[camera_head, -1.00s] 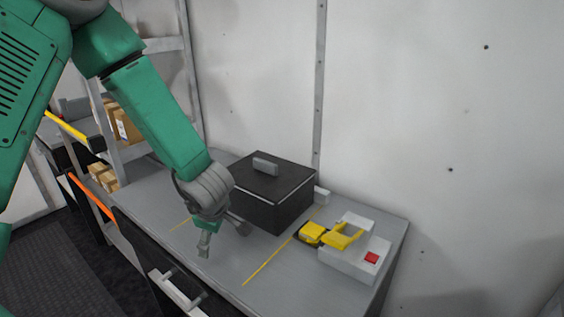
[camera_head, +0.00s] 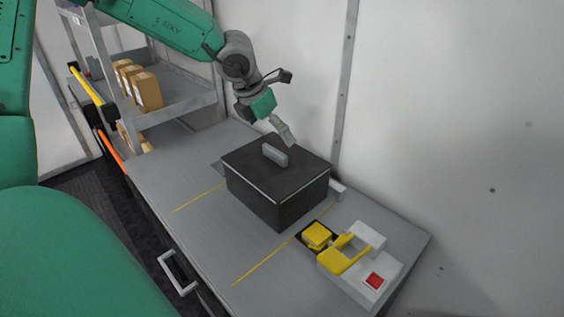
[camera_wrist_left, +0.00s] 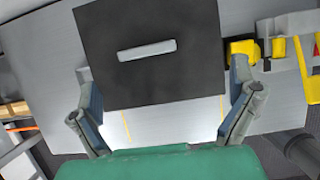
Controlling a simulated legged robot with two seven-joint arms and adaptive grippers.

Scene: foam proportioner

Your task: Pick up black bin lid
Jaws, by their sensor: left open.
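The black bin lid (camera_head: 255,170) lies on top of the black bin (camera_head: 290,210) on the grey bench. A grey bar handle (camera_head: 275,154) stands up from the lid's middle. My left gripper (camera_head: 284,132) is above and behind the lid, apart from the handle. In the left wrist view the lid (camera_wrist_left: 150,80) and its handle (camera_wrist_left: 147,50) lie ahead of the fingers. The left gripper (camera_wrist_left: 168,118) is open there, with nothing between its fingers. My right gripper is not in view.
On the bench (camera_head: 190,222), right of the bin, are a yellow block (camera_head: 317,236) and a white device with a red button (camera_head: 374,281). Shelves with brown boxes (camera_head: 146,92) stand at the left. A white wall (camera_head: 450,110) runs behind. The bench's front left is clear.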

